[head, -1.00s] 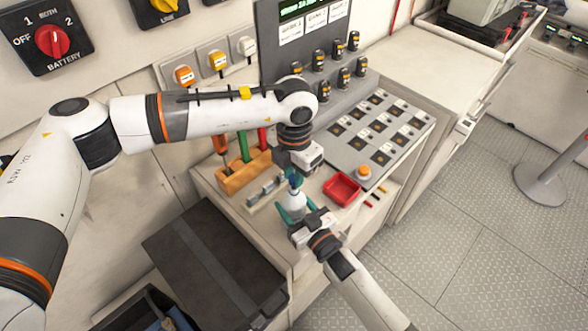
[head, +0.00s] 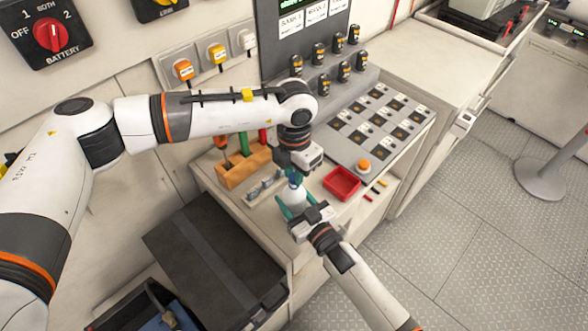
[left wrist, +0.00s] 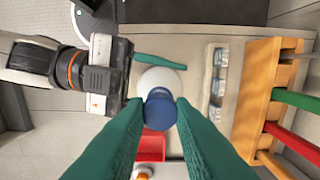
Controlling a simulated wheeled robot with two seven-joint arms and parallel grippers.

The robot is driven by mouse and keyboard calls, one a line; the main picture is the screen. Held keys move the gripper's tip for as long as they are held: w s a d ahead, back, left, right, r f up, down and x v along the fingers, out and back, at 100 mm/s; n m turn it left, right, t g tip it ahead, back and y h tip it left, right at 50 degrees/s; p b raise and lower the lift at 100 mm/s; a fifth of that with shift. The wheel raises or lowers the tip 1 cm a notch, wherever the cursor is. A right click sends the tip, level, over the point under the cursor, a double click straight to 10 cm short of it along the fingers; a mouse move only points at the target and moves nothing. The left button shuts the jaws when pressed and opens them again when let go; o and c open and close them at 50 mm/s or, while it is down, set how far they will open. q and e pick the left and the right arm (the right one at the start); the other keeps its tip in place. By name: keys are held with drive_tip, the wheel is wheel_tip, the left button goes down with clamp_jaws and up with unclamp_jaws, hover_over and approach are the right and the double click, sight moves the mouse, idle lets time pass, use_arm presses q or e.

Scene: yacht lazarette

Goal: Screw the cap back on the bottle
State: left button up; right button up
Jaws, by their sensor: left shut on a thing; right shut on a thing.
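The blue cap (left wrist: 160,108) is between the teal fingertips of my left gripper (left wrist: 160,116), which is shut on it. The white bottle (left wrist: 165,78) stands upright directly below the cap; it also shows in the head view (head: 298,196). My left gripper (head: 294,178) points down over the bottle from above. My right gripper (head: 296,207) comes from the front and is shut around the bottle's body. One of its teal fingers shows beside the bottle in the left wrist view. The cap is in line with the bottle's top, but whether it touches or sits on the threads is hidden.
A red tray (head: 342,183) lies right of the bottle. A wooden rack (head: 243,168) with coloured-handled tools stands behind left, with a small metal-topped holder (head: 265,187) before it. A sloped switch panel (head: 384,125) is at the back right. A dark box (head: 210,262) is below left.

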use_arm(q)
drive_tip(key=shift+f, duration=0.6)
drive_tip(key=m, duration=2.4)
drive_tip(key=shift+m, duration=0.4)
drive_tip(key=m, duration=1.4)
